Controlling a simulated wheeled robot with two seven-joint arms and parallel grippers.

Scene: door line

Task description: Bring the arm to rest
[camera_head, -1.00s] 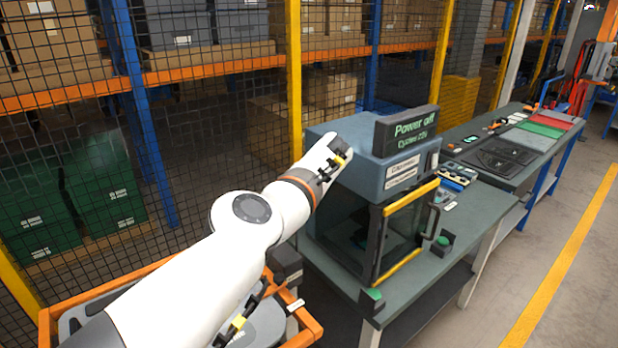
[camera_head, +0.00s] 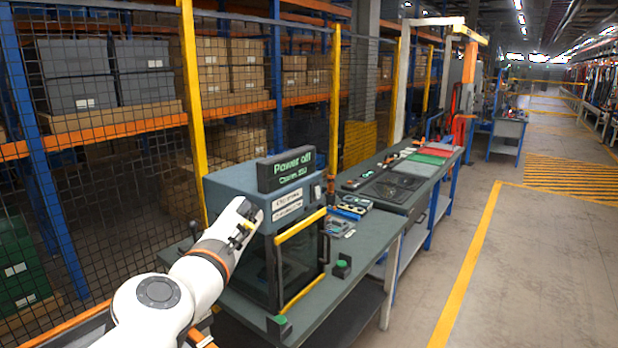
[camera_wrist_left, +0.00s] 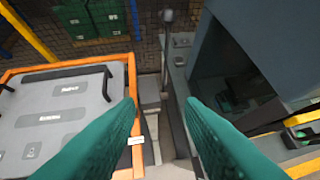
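My left arm (camera_head: 165,300), white with an orange ring, comes in from the bottom left in the head view. Its wrist end is in front of the left side of a blue-grey machine (camera_head: 232,187); whether they touch cannot be told. The fingers are not clear there. In the left wrist view, the two teal fingers of my left gripper (camera_wrist_left: 160,108) are apart with nothing between them. They are over a gap between an orange-framed cart (camera_wrist_left: 60,66) and the machine (camera_wrist_left: 262,40). My right gripper is not in view.
The machine has a "Power off" sign (camera_head: 286,170) and a yellow-edged door (camera_head: 300,226). It stands on a dark workbench (camera_head: 365,240). A mesh fence (camera_head: 110,170) is behind. Open floor (camera_head: 540,270) with a yellow line lies to the right.

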